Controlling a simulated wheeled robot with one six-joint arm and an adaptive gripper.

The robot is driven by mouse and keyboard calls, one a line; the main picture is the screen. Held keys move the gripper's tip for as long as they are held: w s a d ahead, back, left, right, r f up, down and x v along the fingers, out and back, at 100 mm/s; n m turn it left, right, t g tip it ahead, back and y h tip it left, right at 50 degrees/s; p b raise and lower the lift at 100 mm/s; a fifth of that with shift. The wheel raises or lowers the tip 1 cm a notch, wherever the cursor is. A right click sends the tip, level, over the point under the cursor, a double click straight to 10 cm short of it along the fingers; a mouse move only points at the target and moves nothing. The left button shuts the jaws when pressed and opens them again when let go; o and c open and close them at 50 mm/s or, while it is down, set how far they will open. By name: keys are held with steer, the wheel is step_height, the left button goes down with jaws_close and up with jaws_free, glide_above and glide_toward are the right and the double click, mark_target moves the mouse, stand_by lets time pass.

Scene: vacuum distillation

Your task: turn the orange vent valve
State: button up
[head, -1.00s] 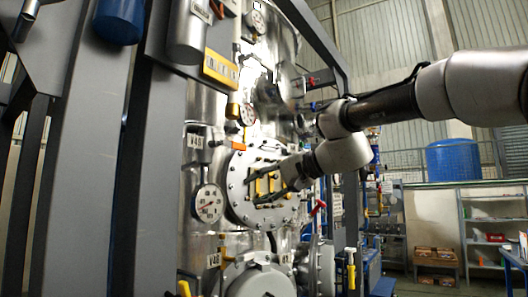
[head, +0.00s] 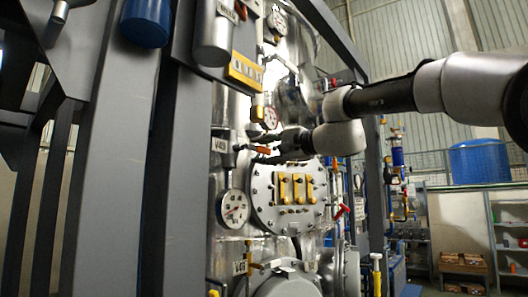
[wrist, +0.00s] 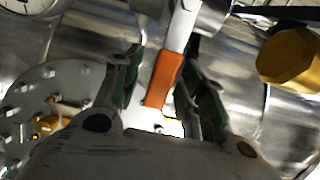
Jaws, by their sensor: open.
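The orange vent valve handle (head: 262,149) is a short orange lever below a small red-and-white gauge on the steel vessel. In the wrist view the orange handle (wrist: 165,80) hangs slightly tilted from a light metal stem. My gripper (head: 262,156) reaches in from the right at the handle's height. In the wrist view its dark green-padded fingers (wrist: 158,65) are open, one on each side of the handle. A gap shows on the left; the right finger looks close, and I cannot tell whether it touches.
A round bolted flange (head: 262,205) with yellow blocks lies below my gripper. A yellow cap (wrist: 289,58) stands right of my fingers in the wrist view. Grey frame posts flank the vessel.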

jaws_close()
